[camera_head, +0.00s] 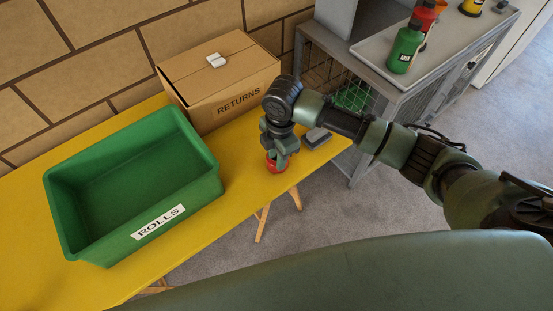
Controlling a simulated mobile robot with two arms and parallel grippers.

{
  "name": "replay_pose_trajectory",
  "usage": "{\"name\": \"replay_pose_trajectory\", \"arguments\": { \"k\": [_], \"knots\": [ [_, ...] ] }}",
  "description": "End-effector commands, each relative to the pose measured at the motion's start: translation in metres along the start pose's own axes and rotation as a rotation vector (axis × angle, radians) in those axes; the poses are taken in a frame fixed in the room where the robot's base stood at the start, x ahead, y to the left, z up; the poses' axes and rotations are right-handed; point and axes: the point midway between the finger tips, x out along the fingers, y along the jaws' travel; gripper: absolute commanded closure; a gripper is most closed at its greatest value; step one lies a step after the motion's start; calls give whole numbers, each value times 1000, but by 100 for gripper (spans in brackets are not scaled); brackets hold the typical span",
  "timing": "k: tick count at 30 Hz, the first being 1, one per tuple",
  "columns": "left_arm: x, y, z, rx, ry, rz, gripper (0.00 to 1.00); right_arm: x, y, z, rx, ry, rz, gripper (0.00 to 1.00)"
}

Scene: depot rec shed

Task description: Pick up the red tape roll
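The red tape roll (276,167) is at the right part of the yellow table, near its front edge. My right gripper (278,160) is directly above it, pointing down, with its fingers at the roll and hiding its upper part. I cannot tell whether the fingers grip the roll or only stand around it, or whether the roll touches the table. My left gripper is not in view.
On the yellow table (235,212) stand an empty green bin (203,192) labelled ROLLS and a cardboard box (193,73) labelled RETURNS. A grey block (316,138) lies right of my gripper. A metal cabinet (405,93) with bottles stands behind right.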

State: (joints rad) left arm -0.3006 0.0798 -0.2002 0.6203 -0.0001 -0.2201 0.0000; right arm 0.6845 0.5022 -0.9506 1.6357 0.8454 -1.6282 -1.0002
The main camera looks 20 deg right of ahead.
Motion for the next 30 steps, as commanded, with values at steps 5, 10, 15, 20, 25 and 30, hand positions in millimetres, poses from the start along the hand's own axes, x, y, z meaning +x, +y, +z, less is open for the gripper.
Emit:
{"name": "replay_pose_trajectory", "arguments": {
  "k": [5, 10, 15, 20, 25, 30],
  "knots": [
    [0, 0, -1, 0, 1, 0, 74, -12, 8, 24, -69, -42, -34, 71],
    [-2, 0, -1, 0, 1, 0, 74, 4, 7, 25, -75, -42, -40, 71],
    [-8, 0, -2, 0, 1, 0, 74, 22, 5, 25, -74, -42, -39, 71],
    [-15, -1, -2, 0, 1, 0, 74, 48, 2, 25, -72, -42, -39, 71],
    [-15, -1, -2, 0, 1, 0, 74, 63, 2, 26, -74, -43, -35, 71],
    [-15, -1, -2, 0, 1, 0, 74, 64, 2, 26, -74, -43, -34, 71]
  ]
}}
